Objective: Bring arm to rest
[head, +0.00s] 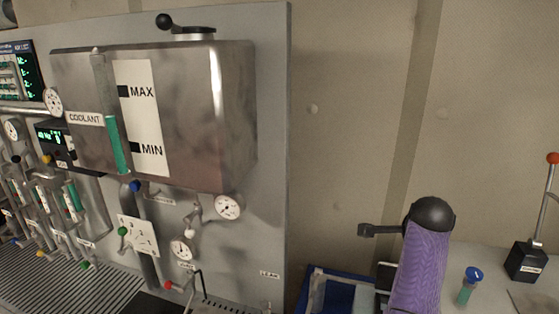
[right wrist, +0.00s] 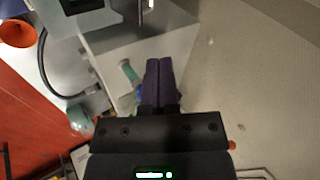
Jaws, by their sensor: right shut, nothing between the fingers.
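My right gripper (right wrist: 159,65) shows in the right wrist view. Its two dark fingers lie side by side, shut, with nothing held. A purple-sleeved part with a black rounded end (head: 430,215) rises at the lower right of the head view and looks like my right arm. The fingers cannot be made out there. My left arm and left gripper are in neither view.
A steel coolant tank (head: 205,110) hangs on a grey panel with gauges and valves. A blue tray (head: 312,283) is at the lower middle. A blue-capped vial (head: 467,288) and a red-knobbed lever box (head: 527,262) stand right of the purple part. The wall behind is bare.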

